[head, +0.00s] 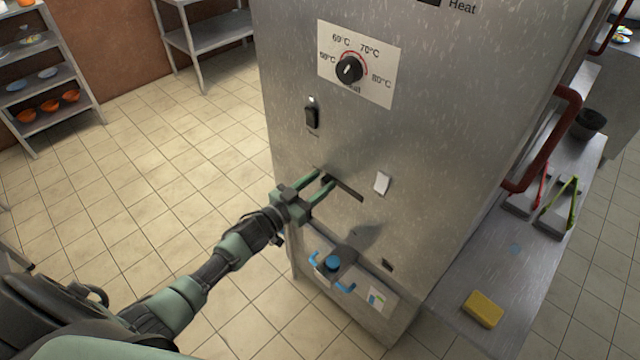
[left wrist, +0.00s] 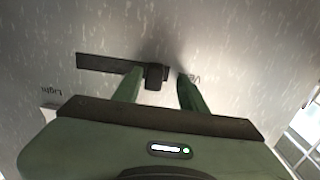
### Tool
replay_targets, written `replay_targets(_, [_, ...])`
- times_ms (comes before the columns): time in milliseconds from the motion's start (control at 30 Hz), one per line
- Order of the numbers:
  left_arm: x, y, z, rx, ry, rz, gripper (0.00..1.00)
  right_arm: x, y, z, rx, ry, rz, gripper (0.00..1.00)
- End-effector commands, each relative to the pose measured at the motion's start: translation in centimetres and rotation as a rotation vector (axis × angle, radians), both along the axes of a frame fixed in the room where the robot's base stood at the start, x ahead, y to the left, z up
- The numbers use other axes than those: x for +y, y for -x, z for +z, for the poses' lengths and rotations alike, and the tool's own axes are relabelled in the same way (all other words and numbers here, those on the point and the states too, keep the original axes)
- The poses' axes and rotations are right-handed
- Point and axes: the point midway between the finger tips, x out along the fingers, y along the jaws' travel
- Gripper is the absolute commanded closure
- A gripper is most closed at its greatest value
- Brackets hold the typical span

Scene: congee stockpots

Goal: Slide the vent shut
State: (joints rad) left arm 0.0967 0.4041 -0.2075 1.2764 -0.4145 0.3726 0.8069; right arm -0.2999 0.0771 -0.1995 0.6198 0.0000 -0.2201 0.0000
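The vent is a dark horizontal slot (head: 347,190) in the front of a tall steel cabinet, and the slot also shows in the left wrist view (left wrist: 105,63). A small dark slider knob (left wrist: 154,77) sits near the slot's right end in the left wrist view, by the upside-down "Ve..." lettering. My left gripper (head: 325,177) is at the slot's left end in the head view. Its fingers (left wrist: 160,80) are open on either side of the knob, with a visible gap on both sides. In the head view the fingers largely hide the knob. My right gripper is not in view.
The cabinet (head: 430,120) carries a temperature dial (head: 349,69), a black switch (head: 312,115) and a white switch (head: 382,183). A steel counter at right holds tongs (head: 562,203) and a yellow sponge (head: 483,309).

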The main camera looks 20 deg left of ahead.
Motion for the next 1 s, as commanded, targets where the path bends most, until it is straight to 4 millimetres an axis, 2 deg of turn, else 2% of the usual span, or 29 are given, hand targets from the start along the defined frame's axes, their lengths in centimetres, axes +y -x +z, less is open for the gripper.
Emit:
replay_targets(233, [0.3, 1.0, -0.2, 0.002, -0.001, -0.002, 0.58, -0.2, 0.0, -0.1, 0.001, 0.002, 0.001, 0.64])
replay_targets(600, [2.4, 6.4, -0.3, 0.002, 0.0, 0.0, 0.58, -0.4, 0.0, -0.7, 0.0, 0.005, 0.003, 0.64])
replay_targets(733, [2.7, 7.2, -0.1, 0.001, 0.002, 0.001, 0.58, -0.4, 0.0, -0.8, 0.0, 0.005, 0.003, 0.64])
replay_targets(1000, [2.8, 7.3, 0.0, 0.0, 0.001, 0.0, 0.58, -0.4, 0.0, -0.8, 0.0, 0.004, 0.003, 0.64])
